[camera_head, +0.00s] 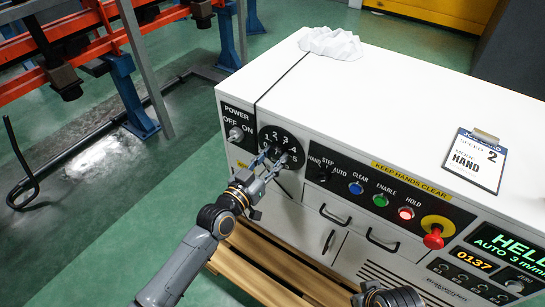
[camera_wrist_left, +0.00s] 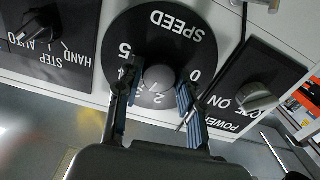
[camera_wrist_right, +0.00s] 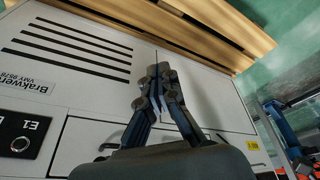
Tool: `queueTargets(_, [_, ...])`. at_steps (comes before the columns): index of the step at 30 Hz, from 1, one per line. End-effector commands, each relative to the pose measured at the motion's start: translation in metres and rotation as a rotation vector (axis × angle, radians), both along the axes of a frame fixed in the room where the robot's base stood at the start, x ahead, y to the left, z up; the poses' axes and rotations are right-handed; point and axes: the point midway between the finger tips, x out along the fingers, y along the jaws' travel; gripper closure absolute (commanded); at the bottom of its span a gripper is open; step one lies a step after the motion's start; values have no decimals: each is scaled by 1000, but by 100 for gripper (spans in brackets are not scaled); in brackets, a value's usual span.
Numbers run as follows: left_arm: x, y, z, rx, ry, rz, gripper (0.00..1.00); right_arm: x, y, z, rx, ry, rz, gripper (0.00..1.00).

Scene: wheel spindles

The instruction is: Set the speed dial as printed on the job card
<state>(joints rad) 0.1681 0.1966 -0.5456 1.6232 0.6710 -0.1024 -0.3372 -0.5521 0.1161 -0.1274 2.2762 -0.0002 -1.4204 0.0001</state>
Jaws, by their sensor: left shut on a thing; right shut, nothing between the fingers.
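The speed dial (camera_head: 283,144) is a round black plate with white digits on the cabinet's front. In the head view my left gripper (camera_head: 268,161) covers the dial's lower left part. The knob's pointer cannot be made out, and some digits are hidden. The job card (camera_head: 475,165) on the cabinet top reads speed 2, mode HAND. My right gripper (camera_wrist_right: 160,78) is shut and empty, in front of the cabinet's lower front.
The power knob (camera_head: 236,134) is left of the dial; the mode knob (camera_head: 322,175) is right. Buttons and a red emergency stop (camera_head: 434,237) follow. The display (camera_head: 505,245) reads AUTO 3. Drawer handles (camera_head: 382,240) stick out below. A crumpled white cloth (camera_head: 330,43) lies on top.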

Motion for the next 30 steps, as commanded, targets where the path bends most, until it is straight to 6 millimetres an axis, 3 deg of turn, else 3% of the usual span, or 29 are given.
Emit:
queueTargets(13, [0,0,1,-280,188,0,94,3,2,-39,-1,27,4,100])
queueTargets(30, [-1,-1,0,-506,339,1,94,1,2,-54,-2,38,4,100])
